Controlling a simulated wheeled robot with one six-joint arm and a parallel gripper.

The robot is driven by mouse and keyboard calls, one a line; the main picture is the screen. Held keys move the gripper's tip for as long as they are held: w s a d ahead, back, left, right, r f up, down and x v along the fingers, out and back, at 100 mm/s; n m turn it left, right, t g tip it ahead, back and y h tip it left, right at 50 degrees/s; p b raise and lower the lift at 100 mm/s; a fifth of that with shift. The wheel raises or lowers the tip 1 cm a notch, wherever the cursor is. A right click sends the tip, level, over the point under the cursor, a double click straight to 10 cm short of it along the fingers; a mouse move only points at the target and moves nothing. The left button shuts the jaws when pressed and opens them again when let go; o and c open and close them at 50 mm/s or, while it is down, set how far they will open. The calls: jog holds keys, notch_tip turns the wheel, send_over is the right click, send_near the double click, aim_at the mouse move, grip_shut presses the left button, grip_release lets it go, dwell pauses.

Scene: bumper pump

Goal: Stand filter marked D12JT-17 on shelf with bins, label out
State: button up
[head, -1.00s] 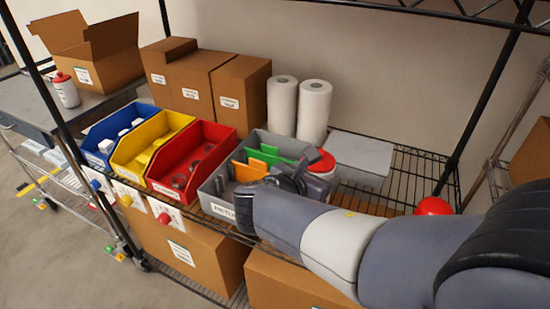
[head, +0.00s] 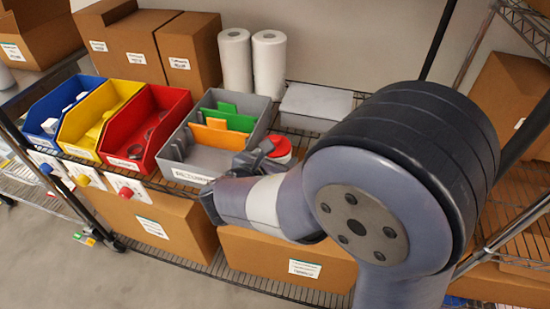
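No marking D12JT-17 can be read in this view, and I cannot tell which thing is the filter. A round thing with a red top and a pale side (head: 280,148) shows at the right of the grey bin, partly hidden by my gripper. My gripper (head: 262,155) is in front of it, low over the shelf. I cannot tell whether its fingers touch that thing or hold anything. The wire shelf with bins (head: 185,176) carries a blue bin (head: 50,125), a yellow bin (head: 85,135), a red bin (head: 128,150) and a grey bin (head: 200,163).
Green and orange upright pieces (head: 225,125) stand in the grey bin. Two white rolls (head: 252,62) and cardboard boxes (head: 150,45) stand behind the bins. A flat grey-white box (head: 315,105) lies right of them. My arm hides much of the shelf's right part.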

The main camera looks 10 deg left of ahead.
jog(key=o, duration=0.9)
jog(key=shift+f, duration=0.15)
jog(key=o, duration=0.5)
jog(key=shift+r, duration=0.3)
jog(key=p+v, duration=0.1)
jog(key=v, duration=1.1)
jog(key=shift+f, duration=0.15)
